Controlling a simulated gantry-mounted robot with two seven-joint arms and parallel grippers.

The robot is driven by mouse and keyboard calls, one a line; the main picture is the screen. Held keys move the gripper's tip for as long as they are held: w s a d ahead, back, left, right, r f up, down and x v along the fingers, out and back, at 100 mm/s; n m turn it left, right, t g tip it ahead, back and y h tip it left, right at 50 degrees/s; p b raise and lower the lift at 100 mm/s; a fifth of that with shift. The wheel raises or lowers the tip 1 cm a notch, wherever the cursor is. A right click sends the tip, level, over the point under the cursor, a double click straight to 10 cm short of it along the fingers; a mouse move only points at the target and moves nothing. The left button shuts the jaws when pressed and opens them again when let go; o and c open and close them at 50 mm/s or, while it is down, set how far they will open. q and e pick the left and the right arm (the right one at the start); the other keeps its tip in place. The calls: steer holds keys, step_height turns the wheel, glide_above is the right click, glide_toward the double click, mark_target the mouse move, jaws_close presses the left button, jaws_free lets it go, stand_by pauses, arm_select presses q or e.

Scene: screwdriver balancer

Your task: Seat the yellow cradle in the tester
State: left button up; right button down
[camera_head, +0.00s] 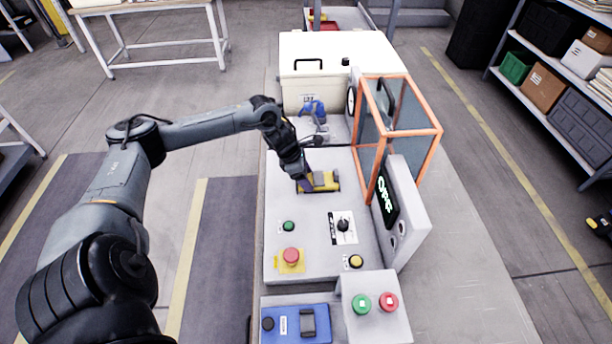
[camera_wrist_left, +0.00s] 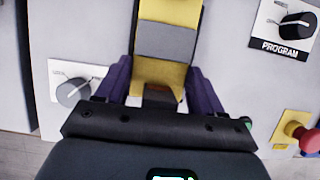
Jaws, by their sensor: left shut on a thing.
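The yellow cradle (camera_head: 325,181), with a grey band across its middle, is over the grey panel of the tester (camera_head: 300,240). It also shows at the top middle of the left wrist view (camera_wrist_left: 163,75). My left gripper (camera_head: 303,183) is at the cradle's left end in the head view. Its two dark fingers (camera_wrist_left: 160,88) are shut on the cradle, one on each side. I cannot tell whether the cradle touches the panel. My right gripper is not in view.
An orange-framed cage (camera_head: 408,130) and a display housing (camera_head: 402,212) stand right of the cradle. A cream box (camera_head: 318,82) and a blue object (camera_head: 313,108) are behind it. A red emergency button (camera_head: 291,255), a program knob (camera_head: 343,225) and a blue box (camera_head: 297,324) are nearer.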

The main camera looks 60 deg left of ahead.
arm_select(q)
steer(key=shift+w+r, duration=0.1)
steer(key=shift+r, duration=0.1)
stand_by(0.4)
steer(key=o, duration=1.1)
steer(key=shift+o, duration=0.7)
steer(key=shift+f, duration=0.15)
steer(key=v, duration=1.1)
steer(key=shift+p, duration=0.4)
step_height(320, 180, up, 12)
steer(key=p, duration=0.9)
